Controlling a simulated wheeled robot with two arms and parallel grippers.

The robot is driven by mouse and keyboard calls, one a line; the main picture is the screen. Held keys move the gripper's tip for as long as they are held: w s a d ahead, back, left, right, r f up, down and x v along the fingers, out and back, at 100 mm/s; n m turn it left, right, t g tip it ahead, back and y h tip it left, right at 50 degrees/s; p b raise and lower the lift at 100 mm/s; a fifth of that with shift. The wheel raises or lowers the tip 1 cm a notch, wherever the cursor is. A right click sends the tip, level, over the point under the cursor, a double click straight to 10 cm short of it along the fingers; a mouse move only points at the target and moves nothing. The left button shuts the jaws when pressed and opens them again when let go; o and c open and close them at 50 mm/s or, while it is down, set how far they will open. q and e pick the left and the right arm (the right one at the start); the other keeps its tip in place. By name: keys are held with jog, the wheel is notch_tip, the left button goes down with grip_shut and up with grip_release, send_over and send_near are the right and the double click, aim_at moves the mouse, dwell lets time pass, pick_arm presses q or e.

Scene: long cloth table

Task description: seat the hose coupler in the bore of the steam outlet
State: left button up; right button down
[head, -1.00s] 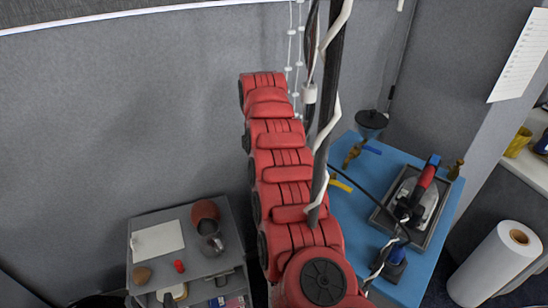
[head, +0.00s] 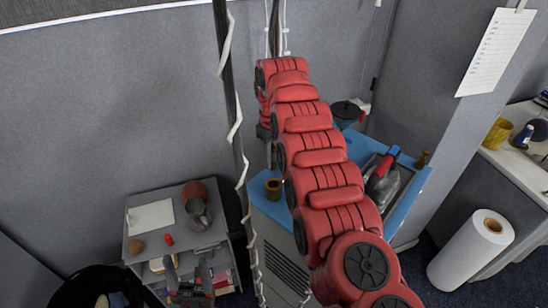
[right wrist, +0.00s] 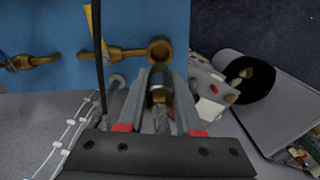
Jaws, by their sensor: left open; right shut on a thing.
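The brass steam outlet shows in the right wrist view as a round ring with a dark bore (right wrist: 160,48), on a brass stem over the blue top. A brass end, which looks like the outlet, shows in the head view (head: 273,186). My right gripper (right wrist: 157,88) is shut on the hose coupler (right wrist: 159,96), a short brass and dark cylinder with its front end towards the ring. The coupler appears just short of the ring, and I cannot tell the depth between them. In the head view my red right arm hides it. My left gripper (head: 188,268) is open and empty by the grey cart.
The blue top (head: 262,203) sits on a grey cabinet, with an iron (head: 382,180) at its right. The grey cart (head: 152,240) holds a jug (head: 199,213) and papers. Hanging cables (head: 238,130) run close to my right arm. Another brass fitting (right wrist: 30,61) is at left.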

jog(key=shift+d+f, duration=0.1)
jog(key=shift+s+f+b, duration=0.1)
jog(key=shift+f+b, duration=0.2)
jog(key=shift+b, duration=0.3)
notch_tip(320, 180, down, 5)
jog(key=b, duration=0.5)
jog(key=shift+b, duration=0.6)
dwell(1.1)
jog(key=shift+f+b, duration=1.25)
jog(key=shift+b, duration=0.05)
jog(key=c, duration=0.5)
grip_release()
jog(key=shift+r, duration=0.15)
